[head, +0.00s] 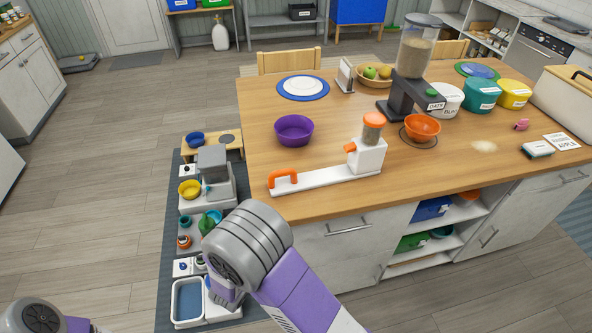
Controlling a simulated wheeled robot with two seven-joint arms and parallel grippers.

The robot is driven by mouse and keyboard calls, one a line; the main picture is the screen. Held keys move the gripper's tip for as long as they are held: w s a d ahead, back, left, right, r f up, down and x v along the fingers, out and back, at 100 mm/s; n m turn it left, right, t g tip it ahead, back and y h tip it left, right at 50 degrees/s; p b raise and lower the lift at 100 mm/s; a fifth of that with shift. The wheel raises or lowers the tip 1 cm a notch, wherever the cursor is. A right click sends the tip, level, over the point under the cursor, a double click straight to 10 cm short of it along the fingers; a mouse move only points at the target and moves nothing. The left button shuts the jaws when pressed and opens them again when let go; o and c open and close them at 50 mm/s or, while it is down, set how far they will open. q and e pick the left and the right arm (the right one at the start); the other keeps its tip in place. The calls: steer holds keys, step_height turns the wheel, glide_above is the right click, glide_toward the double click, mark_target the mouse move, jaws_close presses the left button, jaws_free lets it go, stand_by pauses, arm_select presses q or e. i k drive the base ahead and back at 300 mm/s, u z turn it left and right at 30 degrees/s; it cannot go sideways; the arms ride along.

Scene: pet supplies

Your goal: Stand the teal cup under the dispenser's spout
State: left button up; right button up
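A small teal cup (186,221) stands on the dark floor mat left of the table; a second teal vessel (214,215) is partly hidden by a green object. A grey dispenser (214,177) stands behind them on the mat, with a small blue part on its front; whether that is the spout is unclear. My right arm bends over the mat's near part, its gripper end (224,297) pointing down beside a blue-lined tray. Its fingers are too hidden to read. Of my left arm only a link shows at the bottom left; its gripper is out of view.
The mat (171,263) also holds a yellow bowl (190,189), an orange-brown jar (184,241) and a white tray (187,302). The wooden table (330,212) borders it on the right, carrying an oats dispenser (414,58) and bowls.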

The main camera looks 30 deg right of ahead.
mark_target(335, 173)
steer(key=u, duration=0.45)
steer(key=k, duration=0.95)
steer(key=z, duration=1.05)
steer(key=i, duration=1.5)
